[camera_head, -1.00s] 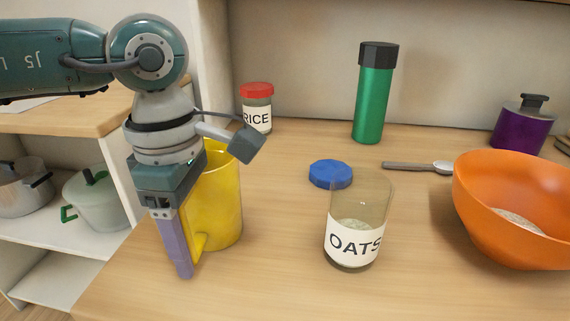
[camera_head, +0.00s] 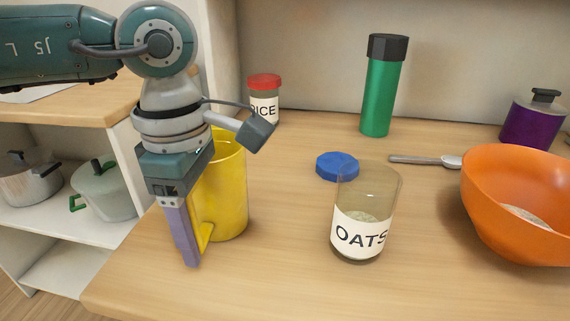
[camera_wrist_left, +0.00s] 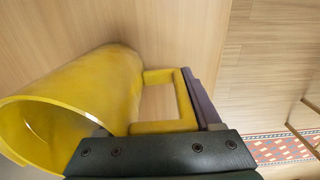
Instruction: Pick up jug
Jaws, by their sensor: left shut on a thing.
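The jug (camera_head: 226,195) is a tall yellow vessel standing upright on the wooden counter, near its left end. My left gripper (camera_head: 192,256) points down at the jug's near left side and is shut on its handle. In the left wrist view the jug (camera_wrist_left: 95,90) shows its open rim at the lower left. Its squared handle (camera_wrist_left: 165,127) reaches to the purple finger (camera_wrist_left: 203,103) of my left gripper. My gripper and wrist hide part of the jug in the head view. My right gripper is not in view.
A glass OATS jar (camera_head: 364,215) stands right of the jug, with a blue lid (camera_head: 337,166) behind it. An orange bowl (camera_head: 510,200) is at the right. A RICE jar (camera_head: 264,100) and green bottle (camera_head: 378,90) stand behind. Counter between jug and OATS jar is clear.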

